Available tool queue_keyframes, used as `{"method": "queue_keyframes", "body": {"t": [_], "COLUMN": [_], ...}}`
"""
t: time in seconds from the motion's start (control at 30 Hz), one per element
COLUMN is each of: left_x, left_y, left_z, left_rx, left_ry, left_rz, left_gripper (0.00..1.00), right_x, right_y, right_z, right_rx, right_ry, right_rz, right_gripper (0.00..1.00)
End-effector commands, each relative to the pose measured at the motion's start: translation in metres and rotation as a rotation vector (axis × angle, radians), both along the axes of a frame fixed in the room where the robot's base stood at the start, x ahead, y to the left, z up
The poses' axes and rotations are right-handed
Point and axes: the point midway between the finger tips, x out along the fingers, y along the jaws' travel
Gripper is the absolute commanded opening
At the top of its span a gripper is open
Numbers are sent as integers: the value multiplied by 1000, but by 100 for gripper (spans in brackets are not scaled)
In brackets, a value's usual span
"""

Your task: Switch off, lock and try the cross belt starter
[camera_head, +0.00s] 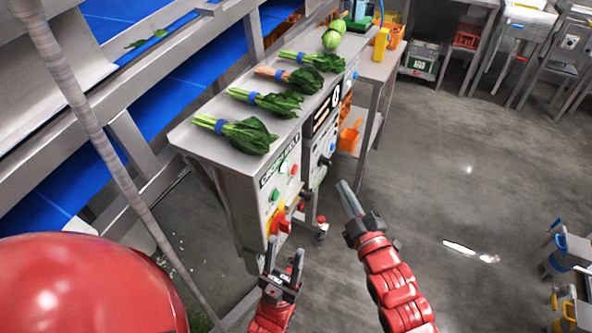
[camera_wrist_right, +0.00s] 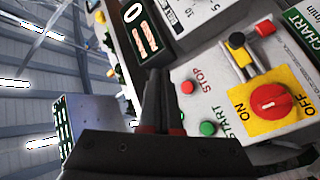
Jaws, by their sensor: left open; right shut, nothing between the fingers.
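The cross belt starter (camera_head: 262,198) is a grey box on the end of the produce table, labelled CROSS BELT. It has green and red buttons and a red rotary switch (camera_head: 278,221) on a yellow plate. My left gripper (camera_head: 284,252) is open and empty just below this switch. My right gripper (camera_head: 346,190) is shut and empty, to the right of the box and apart from it. The right wrist view shows the shut fingers (camera_wrist_right: 158,85) beside a panel with a red knob (camera_wrist_right: 270,101) on a yellow ON/OFF plate. I cannot tell the knob's setting.
Bunches of greens (camera_head: 240,133) with blue bands lie on the steel table (camera_head: 190,140). A second control panel (camera_head: 322,150) stands right of the starter. A blue belt (camera_head: 160,95) runs at the left. The grey floor (camera_head: 450,200) at right is open.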

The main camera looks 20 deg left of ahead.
Motion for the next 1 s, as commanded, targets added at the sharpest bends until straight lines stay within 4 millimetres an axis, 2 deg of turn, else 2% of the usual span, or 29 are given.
{"method": "queue_keyframes", "body": {"t": [0.27, 0.67, 0.7, 1.0], "left_x": [0, 0, 0, 0], "left_y": [0, 0, 0, 0], "left_z": [-2, 4, -2, -8], "left_rx": [0, 0, 0, 0], "left_ry": [0, 0, 0, 0], "left_rz": [0, 0, 0, 0], "left_gripper": [50, 50, 50, 50], "right_x": [1, 2, 2, 4], "right_y": [8, 63, 67, 86], "right_z": [0, 3, 0, -1], "right_rx": [5, 7, 6, 3], "right_ry": [-1, -1, -3, 0], "right_rz": [0, 2, 1, -2], "right_gripper": [0, 0, 0, 0]}}
